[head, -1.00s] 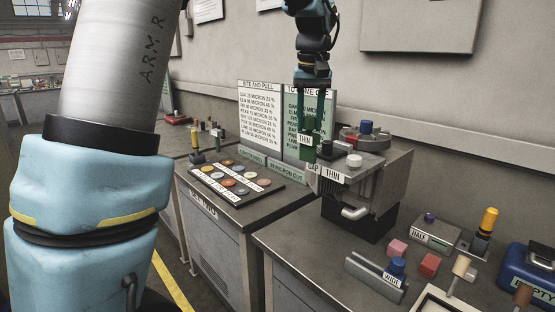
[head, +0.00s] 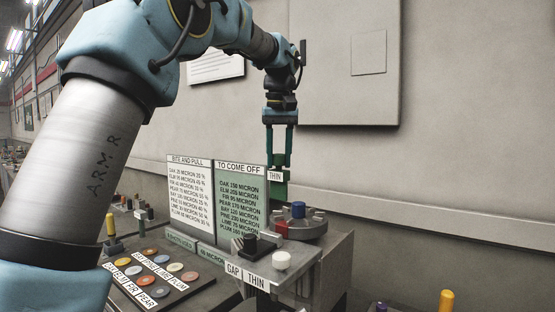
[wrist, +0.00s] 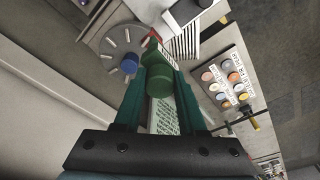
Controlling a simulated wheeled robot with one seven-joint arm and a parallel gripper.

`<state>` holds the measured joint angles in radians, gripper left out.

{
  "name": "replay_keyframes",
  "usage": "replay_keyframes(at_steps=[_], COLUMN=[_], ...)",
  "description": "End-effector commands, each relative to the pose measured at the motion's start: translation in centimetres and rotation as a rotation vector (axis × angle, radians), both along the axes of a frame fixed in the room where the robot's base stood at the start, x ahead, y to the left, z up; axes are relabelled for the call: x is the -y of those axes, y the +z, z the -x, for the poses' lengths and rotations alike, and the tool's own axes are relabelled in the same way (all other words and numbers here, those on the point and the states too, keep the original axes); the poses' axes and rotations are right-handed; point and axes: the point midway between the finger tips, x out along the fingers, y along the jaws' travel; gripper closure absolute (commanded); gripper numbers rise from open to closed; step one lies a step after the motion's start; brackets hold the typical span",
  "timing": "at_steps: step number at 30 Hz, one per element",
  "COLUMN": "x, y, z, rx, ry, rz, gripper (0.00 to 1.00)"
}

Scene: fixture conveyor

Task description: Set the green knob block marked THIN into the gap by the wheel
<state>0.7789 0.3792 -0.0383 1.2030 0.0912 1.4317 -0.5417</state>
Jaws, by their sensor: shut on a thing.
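My gripper (head: 279,168) is shut on the green knob block, whose THIN label (head: 275,175) faces the head camera. The block hangs above the grey machine, in the picture over the back edge near the wheel (head: 311,229), and does not appear to touch it. In the wrist view the round green knob (wrist: 158,78) sits between the two fingers, with the grey wheel (wrist: 112,38) and its blue knob (wrist: 129,63) to its left. A label plate reading GAP THIN (head: 247,276) is on the machine's front. The gap itself cannot be made out.
A red part (head: 282,229) sits beside the wheel. Behind are the lettered boards (head: 240,200) and the wall. A tray of coloured discs (head: 180,291) lies at left.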

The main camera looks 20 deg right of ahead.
Motion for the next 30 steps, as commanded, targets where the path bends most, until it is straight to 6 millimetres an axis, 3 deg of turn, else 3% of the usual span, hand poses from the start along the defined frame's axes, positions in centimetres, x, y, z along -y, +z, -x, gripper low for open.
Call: replay_keyframes(at_steps=[18,30], x=[-0.1,-0.1], y=[0.2,-3.4], z=[0.2,0.2], rx=[0.002,0.001], ry=[0.0,0.0], rz=[0.001,0.0], gripper=[1.0,1.0])
